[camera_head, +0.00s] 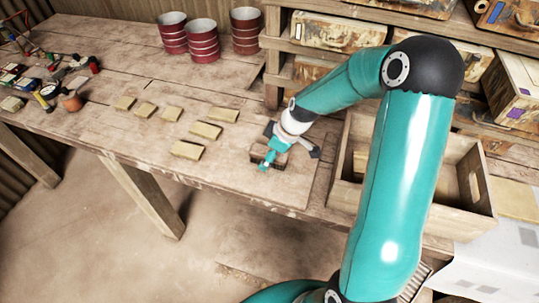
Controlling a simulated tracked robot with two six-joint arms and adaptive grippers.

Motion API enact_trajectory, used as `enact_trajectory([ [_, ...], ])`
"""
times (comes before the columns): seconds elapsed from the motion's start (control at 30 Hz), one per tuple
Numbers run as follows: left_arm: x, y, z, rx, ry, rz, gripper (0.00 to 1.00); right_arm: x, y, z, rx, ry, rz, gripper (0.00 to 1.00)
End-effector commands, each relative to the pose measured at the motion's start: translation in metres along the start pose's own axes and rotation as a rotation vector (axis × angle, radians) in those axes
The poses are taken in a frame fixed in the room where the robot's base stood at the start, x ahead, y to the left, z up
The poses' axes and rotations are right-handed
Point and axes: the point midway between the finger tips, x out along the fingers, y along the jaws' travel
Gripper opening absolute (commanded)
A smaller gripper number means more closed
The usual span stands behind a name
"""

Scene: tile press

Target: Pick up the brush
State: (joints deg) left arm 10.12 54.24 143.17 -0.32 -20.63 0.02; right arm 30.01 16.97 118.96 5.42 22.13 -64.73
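My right gripper (281,146) is low over the front of the wooden workbench, at the end of the teal arm that comes in from the lower right. It is small and seen from above, so I cannot tell whether its fingers are open or shut. A small dark brown, box-like object (257,154) sits right under and beside it; contact is unclear. I cannot pick out the brush for certain. Small tools and colored items (47,92) lie in a cluster at the bench's left end. My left gripper is not in view.
Several pale tiles (187,150) lie on the workbench (85,115) left of the gripper. Three red metal buckets (203,45) stand at the back. An open wooden crate (458,216) is on the right, partly behind my arm. Shelves with worn boxes (336,33) stand behind.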

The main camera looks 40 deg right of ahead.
Motion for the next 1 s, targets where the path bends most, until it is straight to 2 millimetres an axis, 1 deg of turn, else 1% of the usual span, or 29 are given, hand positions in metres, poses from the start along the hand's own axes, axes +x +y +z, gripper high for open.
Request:
enact_trajectory([
  [0.5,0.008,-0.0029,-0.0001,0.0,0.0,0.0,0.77,0.0039,-0.0001,0.0009,-0.001,0.0,0.0,0.77],
  [0.87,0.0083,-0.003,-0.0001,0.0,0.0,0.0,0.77,0.0037,-0.0002,0.0006,-0.002,0.0,0.0,0.77],
  [0.97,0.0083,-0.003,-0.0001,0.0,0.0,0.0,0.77,0.0038,-0.0003,0.0006,-0.002,0.0,0.0,0.62],
  [1.0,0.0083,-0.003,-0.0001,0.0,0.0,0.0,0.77,0.0038,-0.0003,0.0005,-0.002,0.0,0.0,0.55],
])
